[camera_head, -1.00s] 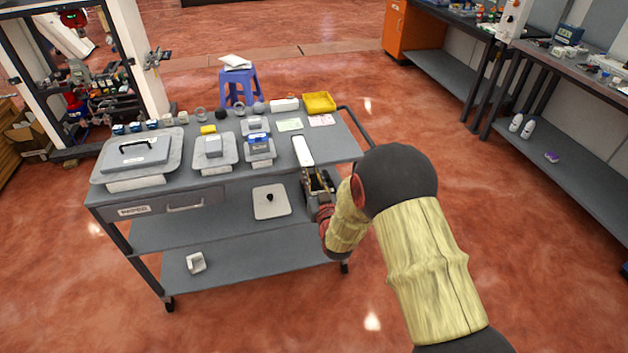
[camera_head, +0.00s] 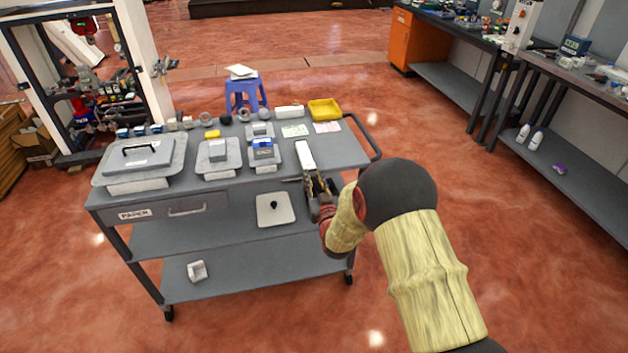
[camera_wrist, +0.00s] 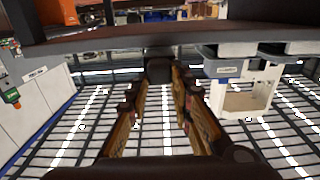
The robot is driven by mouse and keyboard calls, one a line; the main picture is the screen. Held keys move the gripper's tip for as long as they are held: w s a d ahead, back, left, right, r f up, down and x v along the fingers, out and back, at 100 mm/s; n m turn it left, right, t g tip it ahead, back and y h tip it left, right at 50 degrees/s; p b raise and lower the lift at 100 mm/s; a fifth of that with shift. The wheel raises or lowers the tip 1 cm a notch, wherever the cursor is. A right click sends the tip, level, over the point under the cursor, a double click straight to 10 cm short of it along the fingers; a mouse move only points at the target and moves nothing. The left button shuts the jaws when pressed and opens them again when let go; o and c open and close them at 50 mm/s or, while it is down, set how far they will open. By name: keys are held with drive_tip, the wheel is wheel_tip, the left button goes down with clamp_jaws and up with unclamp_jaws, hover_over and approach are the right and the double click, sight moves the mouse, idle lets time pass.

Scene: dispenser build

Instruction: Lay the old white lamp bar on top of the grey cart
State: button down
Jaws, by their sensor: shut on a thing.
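The white lamp bar (camera_head: 305,155) is a slim white bar in the head view, at the right front part of the grey cart's top (camera_head: 345,150). It lies over the top near the front edge; I cannot tell whether it touches the surface. My gripper (camera_head: 316,182) is at its near end, just off the cart's front edge, and is shut on it. In the wrist view my two fingers (camera_wrist: 162,85) close in on a dark block (camera_wrist: 159,70); the bar's white body does not show clearly there.
The cart top also holds a grey lidded case (camera_head: 138,160), grey dispenser parts (camera_head: 217,157), a blue-topped part (camera_head: 263,150), a yellow tray (camera_head: 324,109), a white box (camera_head: 290,112) and paper notes (camera_head: 295,130). A push handle (camera_head: 362,135) sticks out right. A blue stool (camera_head: 245,93) stands behind.

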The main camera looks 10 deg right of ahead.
drive_tip(key=c, duration=1.5)
unclamp_jaws()
drive_tip(key=s, duration=0.9)
